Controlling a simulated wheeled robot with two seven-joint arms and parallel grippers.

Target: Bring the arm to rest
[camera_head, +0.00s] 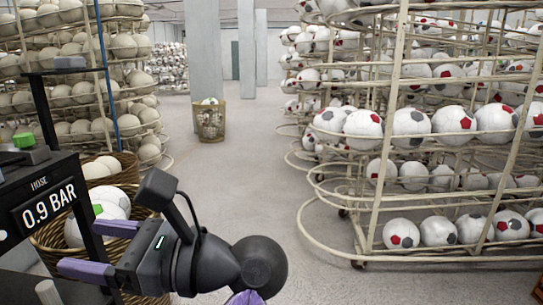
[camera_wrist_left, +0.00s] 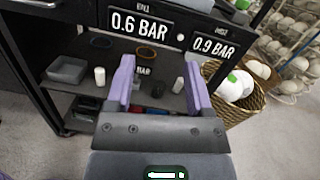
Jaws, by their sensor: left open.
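My left gripper (camera_head: 98,250) is at the lower left of the head view, with its two purple fingers apart and pointing left towards the black press stand. In the left wrist view, the gripper (camera_wrist_left: 159,88) has nothing between its fingers. The fingers are in front of the stand's shelves; I cannot tell how close they are. The black press stand (camera_head: 62,168) has a display (camera_head: 48,204) reading HOSE 0.9 BAR. A second display (camera_wrist_left: 140,25) reading 0.6 BAR shows in the left wrist view. My right gripper is not in view.
A wicker basket (camera_wrist_left: 243,113) with white balls stands right beside the stand. A grey tray (camera_wrist_left: 68,70) and a white cylinder (camera_wrist_left: 99,76) sit on the stand's shelf. Ball racks (camera_head: 383,190) fill the right side. The floor (camera_head: 245,160) between is clear.

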